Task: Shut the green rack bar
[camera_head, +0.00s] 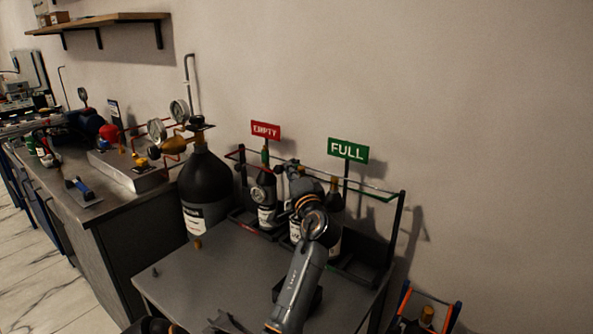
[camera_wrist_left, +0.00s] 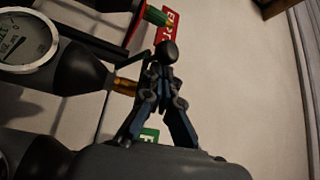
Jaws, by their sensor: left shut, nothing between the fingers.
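The green rack bar (camera_head: 380,195) shows as a thin green strip at the top right of the bottle rack (camera_head: 396,232), near its right post. Its left part runs toward my left gripper; I cannot tell how far it is swung. My left gripper (camera_head: 282,166) is over the middle of the rack, among the bottle tops, with its fingers shut and empty. In the left wrist view its fingers (camera_wrist_left: 166,62) come together beside a bottle's brass neck (camera_wrist_left: 124,87). A dark pronged shape (camera_head: 228,322) at the bottom edge may be my right gripper.
A red EMPTY sign (camera_head: 265,130) and a green FULL sign (camera_head: 348,150) stand above the rack. A large dark cylinder (camera_head: 206,185) with gauges stands left of it. The grey table (camera_head: 190,285) is mostly clear in front. The wall is close behind.

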